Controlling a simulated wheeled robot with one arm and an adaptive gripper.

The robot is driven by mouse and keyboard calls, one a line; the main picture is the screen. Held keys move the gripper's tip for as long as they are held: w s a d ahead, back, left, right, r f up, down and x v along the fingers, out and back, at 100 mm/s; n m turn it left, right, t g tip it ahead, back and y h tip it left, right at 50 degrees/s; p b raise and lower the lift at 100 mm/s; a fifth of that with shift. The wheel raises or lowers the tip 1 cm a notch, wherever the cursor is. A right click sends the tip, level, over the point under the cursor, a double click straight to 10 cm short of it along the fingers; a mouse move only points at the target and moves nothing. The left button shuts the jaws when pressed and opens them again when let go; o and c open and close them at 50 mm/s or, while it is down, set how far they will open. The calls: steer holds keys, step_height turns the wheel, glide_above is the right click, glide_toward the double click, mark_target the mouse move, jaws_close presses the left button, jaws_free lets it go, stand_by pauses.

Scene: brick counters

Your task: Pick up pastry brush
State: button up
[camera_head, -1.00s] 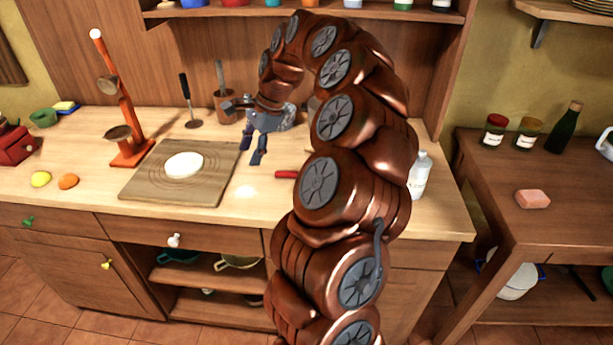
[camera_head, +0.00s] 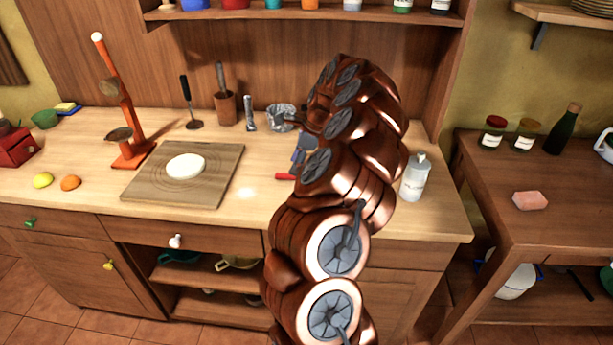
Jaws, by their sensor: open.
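A red handle (camera_head: 284,176) lies on the counter just left of my arm. It may be the pastry brush, but its other end is hidden behind my arm, so I cannot tell for sure. My gripper (camera_head: 302,152) is just above and behind this handle, mostly hidden by my own arm links. Only part of its blue-grey fingers shows, and it is open. I cannot see whether the fingers touch the handle.
A wooden board (camera_head: 140,187) with a white round piece of dough (camera_head: 186,166) lies to the left. Behind stand a metal pot (camera_head: 281,118), a grey upright tool (camera_head: 250,114) and a wooden holder (camera_head: 226,109). A white bottle (camera_head: 415,178) stands right of my arm.

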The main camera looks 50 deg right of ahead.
steer(key=p+x, duration=0.1)
steer(key=x, duration=0.2)
steer(key=shift+a+f, duration=0.1)
steer(key=shift+a, duration=0.15)
steer(key=shift+f, duration=0.25)
steer(key=shift+f, duration=0.1)
steer(key=shift+f, duration=0.1)
jaws_close()
